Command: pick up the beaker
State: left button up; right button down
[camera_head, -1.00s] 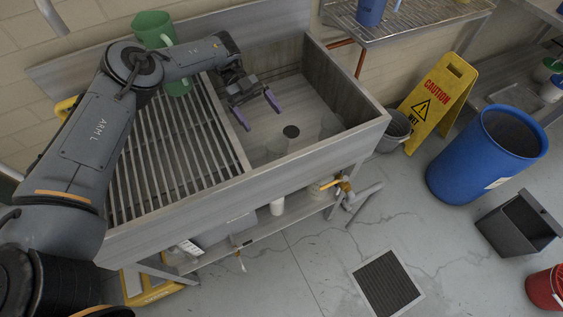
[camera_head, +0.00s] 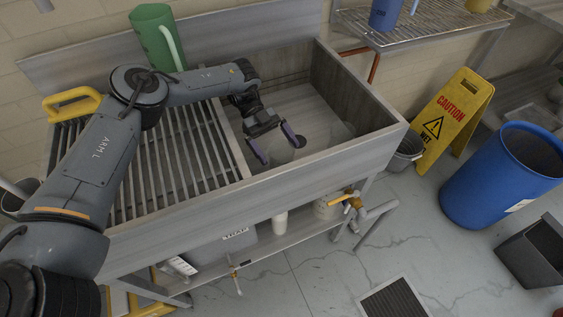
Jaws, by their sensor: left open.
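A faint, clear beaker (camera_head: 280,153) stands in the sink basin, close to its front wall; its outline is hard to make out. My left gripper (camera_head: 276,145) reaches down into the basin, open, with its two purple-padded fingers spread on either side of the clear beaker as seen from here. I cannot tell whether they touch it or how far above it they are. My right gripper is not in view.
The metal sink (camera_head: 360,95) has high walls and a slatted drainboard (camera_head: 180,165) on its left. A green jug (camera_head: 157,38) stands behind the drainboard. A blue jug (camera_head: 384,14) is on the wire shelf. A yellow caution sign (camera_head: 452,120) and blue barrel (camera_head: 500,175) stand right.

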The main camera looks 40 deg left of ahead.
pick_arm(q)
jog(key=shift+x, duration=1.35)
jog(key=shift+c, duration=0.2)
jog(key=c, duration=1)
